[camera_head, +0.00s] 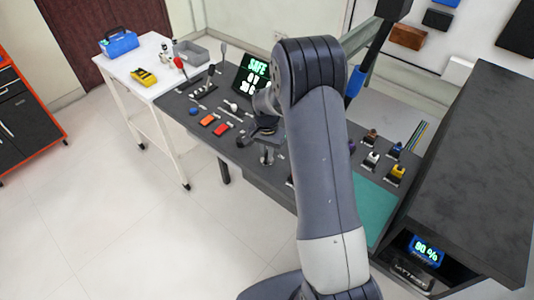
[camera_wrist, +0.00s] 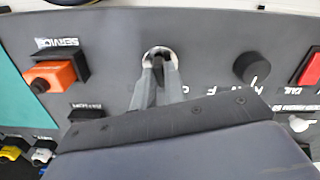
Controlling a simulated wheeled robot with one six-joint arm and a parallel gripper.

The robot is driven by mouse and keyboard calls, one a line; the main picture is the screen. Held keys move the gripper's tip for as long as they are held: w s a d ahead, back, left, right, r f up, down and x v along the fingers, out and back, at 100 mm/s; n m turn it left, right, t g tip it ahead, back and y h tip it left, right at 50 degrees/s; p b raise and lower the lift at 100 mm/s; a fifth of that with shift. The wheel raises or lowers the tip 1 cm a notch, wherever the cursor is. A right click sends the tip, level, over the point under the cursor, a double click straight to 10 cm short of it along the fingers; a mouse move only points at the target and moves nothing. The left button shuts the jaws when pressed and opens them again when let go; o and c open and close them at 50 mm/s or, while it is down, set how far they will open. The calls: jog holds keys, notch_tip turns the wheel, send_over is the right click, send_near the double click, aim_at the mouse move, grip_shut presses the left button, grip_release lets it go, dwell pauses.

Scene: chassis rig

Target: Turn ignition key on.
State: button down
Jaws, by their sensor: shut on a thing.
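The ignition key (camera_wrist: 158,62) is a small dark piece in a round silver lock (camera_wrist: 148,53) on the grey panel, seen upside down in the wrist view. My gripper (camera_wrist: 159,72) is shut on the key, one finger on each side of it. The fingers hide most of the key, and I cannot tell its exact angle. Partly hidden lettering lies to the right of the lock. In the head view my gripper (camera_head: 265,138) is low over the grey console (camera_head: 225,140), mostly covered by my arm.
In the wrist view a black knob (camera_wrist: 252,67) and a red button (camera_wrist: 311,68) are to the right, and an orange SERVICE switch (camera_wrist: 52,76) is to the left. In the head view a screen (camera_head: 252,75) reads SAFE. A white table (camera_head: 140,62) adjoins the console.

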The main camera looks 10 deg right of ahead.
jog(key=m+b, duration=0.2)
jog(key=m, duration=0.2)
jog(key=shift+m, duration=0.3)
jog(key=m+b, duration=0.1)
jog(key=m, duration=0.3)
jog(key=shift+w+m+b, duration=0.1)
jog(key=shift+m+b, duration=0.2)
jog(key=c, duration=1.5)
grip_release()
jog(key=shift+o, duration=0.2)
notch_tip(320, 180, up, 11)
jog(key=shift+b, duration=0.35)
jog(key=shift+f, duration=0.2)
